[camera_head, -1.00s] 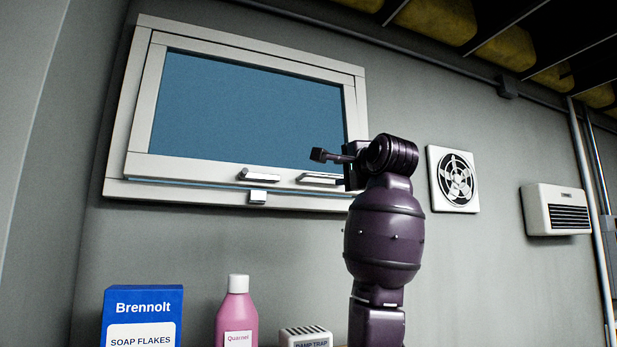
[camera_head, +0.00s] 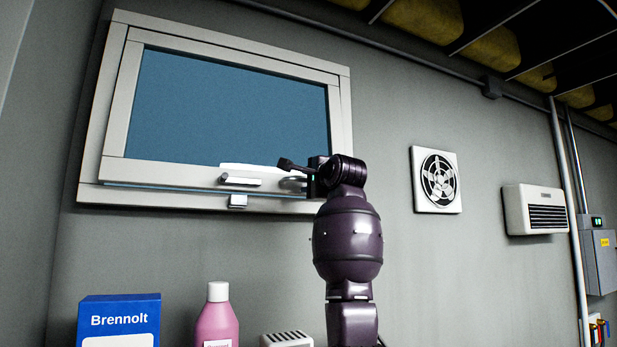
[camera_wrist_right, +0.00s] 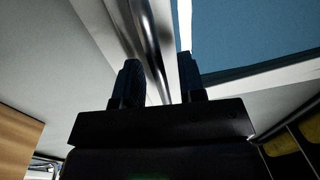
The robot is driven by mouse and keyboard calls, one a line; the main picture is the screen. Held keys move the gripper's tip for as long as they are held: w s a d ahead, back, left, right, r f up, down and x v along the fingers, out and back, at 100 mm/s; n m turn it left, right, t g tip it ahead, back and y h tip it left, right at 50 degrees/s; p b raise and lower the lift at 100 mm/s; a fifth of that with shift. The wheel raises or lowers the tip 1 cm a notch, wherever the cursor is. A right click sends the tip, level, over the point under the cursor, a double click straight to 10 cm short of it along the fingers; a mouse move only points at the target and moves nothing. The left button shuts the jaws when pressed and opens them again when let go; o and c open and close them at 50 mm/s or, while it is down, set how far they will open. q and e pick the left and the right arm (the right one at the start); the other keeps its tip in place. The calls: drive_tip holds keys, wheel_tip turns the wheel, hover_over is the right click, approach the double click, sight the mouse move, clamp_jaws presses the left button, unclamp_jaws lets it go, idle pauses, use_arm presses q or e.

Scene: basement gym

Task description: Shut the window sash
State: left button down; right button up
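The window sash (camera_head: 150,173) is a white frame around a blue pane, set in a white outer frame (camera_head: 150,198) on the grey wall. A thin blue strip shows along its lower edge, and it looks slightly ajar. A metal handle (camera_head: 240,181) is on its bottom rail, with a small latch block (camera_head: 237,201) below. My left gripper is out of view.
Below the window are a blue soap flakes box (camera_head: 119,320), a pink bottle (camera_head: 217,322) and a small white vented box (camera_head: 287,339). Right of my arm, a fan vent (camera_head: 437,180) and a white heater (camera_head: 535,210) are on the wall, with pipes (camera_head: 570,200) beyond.

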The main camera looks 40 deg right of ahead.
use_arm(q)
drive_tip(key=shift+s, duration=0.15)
use_arm(e)
drive_tip(key=shift+w+d, duration=0.1)
drive_tip(key=shift+w, duration=0.15)
drive_tip(key=shift+c, duration=0.3)
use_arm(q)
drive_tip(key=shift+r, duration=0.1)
use_arm(e)
clamp_jaws()
